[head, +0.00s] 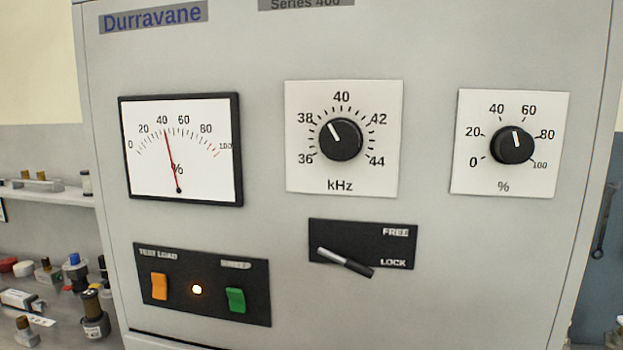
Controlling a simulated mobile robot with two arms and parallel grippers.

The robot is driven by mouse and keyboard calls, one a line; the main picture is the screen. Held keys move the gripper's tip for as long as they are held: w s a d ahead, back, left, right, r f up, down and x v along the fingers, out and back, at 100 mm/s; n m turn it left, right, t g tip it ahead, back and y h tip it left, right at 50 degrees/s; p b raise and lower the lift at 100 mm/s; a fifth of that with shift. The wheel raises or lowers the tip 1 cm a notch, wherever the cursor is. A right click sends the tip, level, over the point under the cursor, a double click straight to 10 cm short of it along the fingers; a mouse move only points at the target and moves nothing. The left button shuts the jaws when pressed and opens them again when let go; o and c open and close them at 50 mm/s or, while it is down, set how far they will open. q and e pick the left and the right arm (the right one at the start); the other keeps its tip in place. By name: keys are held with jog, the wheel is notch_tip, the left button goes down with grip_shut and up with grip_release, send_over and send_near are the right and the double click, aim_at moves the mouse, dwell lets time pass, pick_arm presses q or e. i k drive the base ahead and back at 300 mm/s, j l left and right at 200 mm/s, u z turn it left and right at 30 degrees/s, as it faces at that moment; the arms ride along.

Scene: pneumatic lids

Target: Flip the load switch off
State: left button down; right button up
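The load switch (159,286) is an orange rocker under the label TEST LOAD. It sits at the left of a black switch plate (198,312) low on the grey cabinet front. I cannot tell for sure which way the rocker is tipped. A small lamp (197,289) to its right glows orange-white. A green rocker (236,300) sits right of the lamp under a blurred label. Neither of my grippers is in view, and nothing covers the switch.
Above the plate is a dial meter (205,165), its red needle near 40. A kHz knob (341,139) and a % knob (511,144) are to the right. A lever (345,262) slants on the FREE/LOCK plate. Small parts clutter the bench (60,318) at left.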

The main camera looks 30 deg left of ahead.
aim_at(158, 280)
jog(key=u, duration=1.55)
